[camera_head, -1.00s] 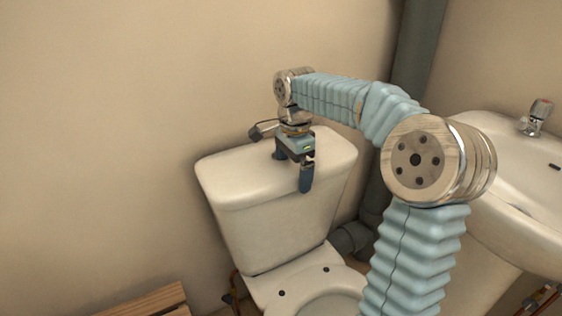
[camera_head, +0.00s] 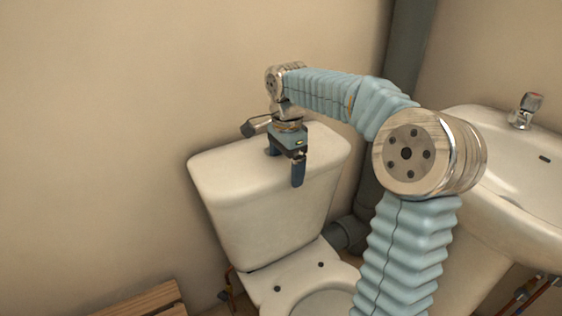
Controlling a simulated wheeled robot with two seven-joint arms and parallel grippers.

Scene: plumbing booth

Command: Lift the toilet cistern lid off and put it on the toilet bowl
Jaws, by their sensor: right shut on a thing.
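The white cistern lid (camera_head: 235,165) lies on top of the toilet cistern (camera_head: 270,222) against the wall; I see no clear gap between them. My right gripper (camera_head: 285,165) is above the lid with one dark finger over its front edge and the other towards its back. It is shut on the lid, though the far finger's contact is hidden. The toilet bowl (camera_head: 335,303) is below in front of the cistern, partly cut off by the picture's bottom edge and covered by my right arm. My left gripper is not in view.
A white washbasin (camera_head: 520,215) with a tap (camera_head: 525,110) stands at the right, near my right arm. A grey pipe (camera_head: 408,60) runs up the corner behind. A slatted wooden thing (camera_head: 145,302) is at the bottom left. The wall at the left is bare.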

